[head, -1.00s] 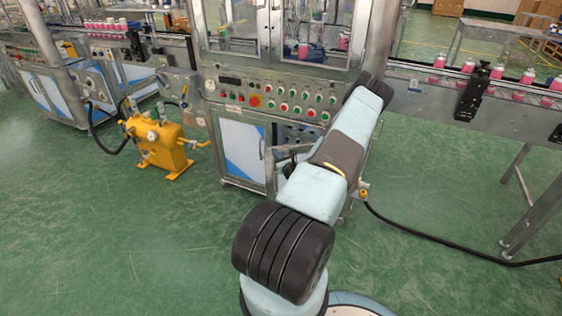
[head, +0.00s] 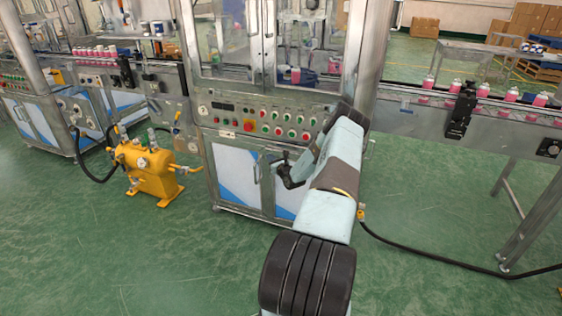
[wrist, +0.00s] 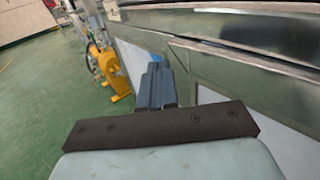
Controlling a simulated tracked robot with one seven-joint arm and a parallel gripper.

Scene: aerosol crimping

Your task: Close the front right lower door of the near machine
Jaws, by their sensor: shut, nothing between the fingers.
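The near machine (head: 228,133) stands in the middle of the head view, with two lower doors under its button panel. The front left lower door (head: 232,170), white and blue in a metal frame, is shut. The front right lower door (head: 284,205) shows only in part behind my arm. Its visible part looks about in line with the left door, but I cannot tell if it is fully shut. My gripper (head: 279,167) is shut and empty, right at that door's upper part. It also shows in the wrist view (wrist: 156,82), close to the machine's front; contact is unclear.
A yellow pressure tank (head: 150,170) with a hose stands on the floor left of the machine. A conveyor (head: 480,115) with pink bottles runs off to the right, and a black cable (head: 430,257) lies below it. The green floor in front is clear.

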